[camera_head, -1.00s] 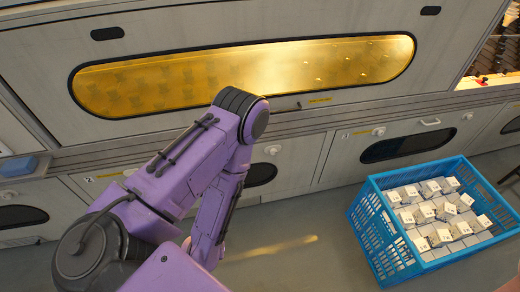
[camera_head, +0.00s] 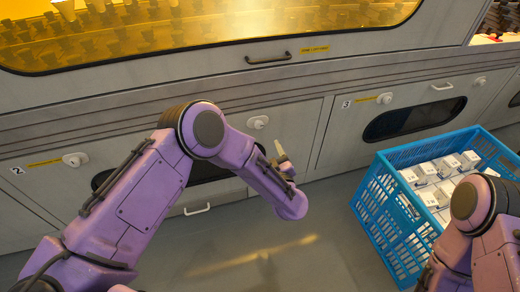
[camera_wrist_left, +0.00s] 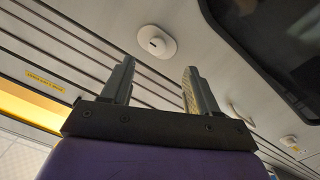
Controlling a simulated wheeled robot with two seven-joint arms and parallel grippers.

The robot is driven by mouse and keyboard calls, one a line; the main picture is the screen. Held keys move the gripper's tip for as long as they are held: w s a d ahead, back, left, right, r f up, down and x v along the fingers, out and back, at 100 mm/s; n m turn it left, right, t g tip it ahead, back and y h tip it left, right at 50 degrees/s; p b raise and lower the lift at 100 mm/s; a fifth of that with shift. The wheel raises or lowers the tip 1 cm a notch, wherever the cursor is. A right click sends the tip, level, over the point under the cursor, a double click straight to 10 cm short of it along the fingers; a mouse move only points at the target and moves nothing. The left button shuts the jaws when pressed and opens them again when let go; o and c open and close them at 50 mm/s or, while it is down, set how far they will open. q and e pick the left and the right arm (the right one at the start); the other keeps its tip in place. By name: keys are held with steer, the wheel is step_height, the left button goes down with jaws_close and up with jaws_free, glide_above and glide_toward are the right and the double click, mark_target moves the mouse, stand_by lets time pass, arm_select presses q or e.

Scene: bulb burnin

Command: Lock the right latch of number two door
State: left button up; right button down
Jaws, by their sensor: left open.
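Door number two (camera_head: 100,155) is the grey panel left of centre, with a "2" label at its left end. It appears closed. Its right latch (camera_head: 258,122) is a round white knob near the upper right corner. The same latch (camera_wrist_left: 157,42) shows in the left wrist view, beyond the fingertips, with a small dark mark in its middle. My left gripper (camera_head: 281,155) is below and right of this latch, apart from it. In the left wrist view the fingers (camera_wrist_left: 159,68) are spread with nothing between them. My right arm shows at bottom right; its gripper is out of view.
Door two's left latch (camera_head: 75,159) is at its upper left. Door three (camera_head: 345,135) is to the right. A blue crate (camera_head: 385,225) of white boxes stands on the floor before it. A long handle (camera_head: 268,58) is above, under the yellow window (camera_head: 200,28). The floor between is clear.

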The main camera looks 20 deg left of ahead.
mark_target(260, 127)
arm_select(q)
steer(key=shift+n+y, duration=0.3)
steer(key=shift+n, duration=0.1)
steer(key=b+x, duration=0.2)
steer(key=x, duration=0.8)
steer(key=shift+d+r, duration=0.1)
steer(key=shift+r, duration=0.05)
steer(key=shift+w+a+r, duration=0.1)
steer(key=shift+w+a, duration=0.15)
steer(key=shift+w, duration=0.25)
jaws_close()
